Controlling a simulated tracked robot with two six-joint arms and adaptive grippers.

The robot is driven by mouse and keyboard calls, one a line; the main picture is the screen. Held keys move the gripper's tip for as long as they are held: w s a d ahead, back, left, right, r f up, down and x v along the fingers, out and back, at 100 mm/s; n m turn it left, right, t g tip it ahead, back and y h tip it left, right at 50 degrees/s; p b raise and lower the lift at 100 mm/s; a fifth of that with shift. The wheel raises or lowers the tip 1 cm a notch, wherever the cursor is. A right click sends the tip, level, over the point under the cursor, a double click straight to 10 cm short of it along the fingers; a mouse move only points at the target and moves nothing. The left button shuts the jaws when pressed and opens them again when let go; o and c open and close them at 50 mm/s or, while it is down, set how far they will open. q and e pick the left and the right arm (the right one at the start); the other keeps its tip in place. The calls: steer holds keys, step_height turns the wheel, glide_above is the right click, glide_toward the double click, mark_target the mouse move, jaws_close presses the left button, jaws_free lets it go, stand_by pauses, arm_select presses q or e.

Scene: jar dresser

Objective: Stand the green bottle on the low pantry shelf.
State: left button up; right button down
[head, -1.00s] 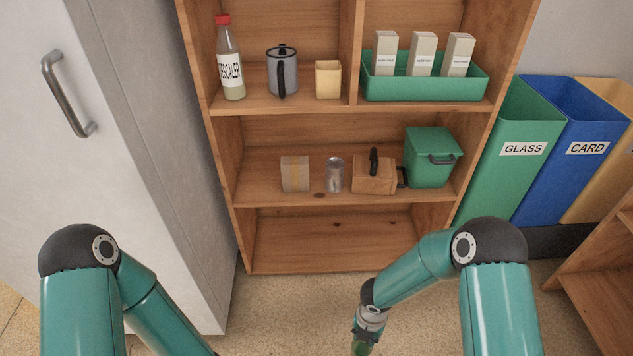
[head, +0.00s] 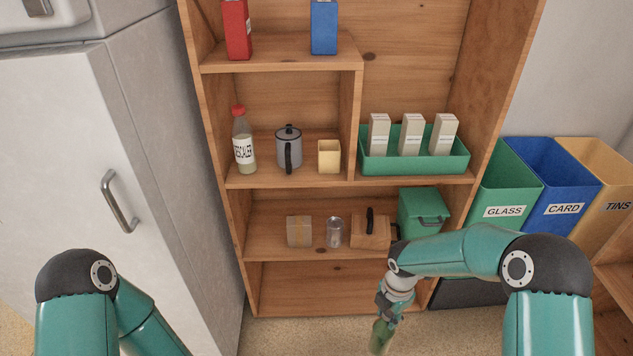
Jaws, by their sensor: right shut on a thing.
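The green bottle (head: 381,338) is in my right gripper (head: 386,316), which is shut on it. The bottle hangs in front of the bookcase-like wooden pantry, near its lower right part, and its lower end is close to the picture's bottom edge. The lowest pantry shelf (head: 310,297) is bare where it shows; its right end is partly hidden by my right arm and gripper. My left arm shows at lower left, but its gripper is out of view.
The shelf above holds a cardboard box (head: 299,231), a can (head: 333,232), a wooden box (head: 370,230) and a green bin (head: 421,214). Higher up are a descaler bottle (head: 244,150), a kettle (head: 289,150) and a green tray (head: 415,165). A grey cabinet (head: 80,150) stands left, recycling bins (head: 505,195) right.

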arm_select(q)
step_height(320, 180, up, 7)
steer(key=p, duration=0.5)
arm_select(e)
step_height(320, 180, up, 15)
steer(key=s+d+m, duration=0.2)
steer(key=m, duration=2.2)
steer(key=shift+d, duration=0.2)
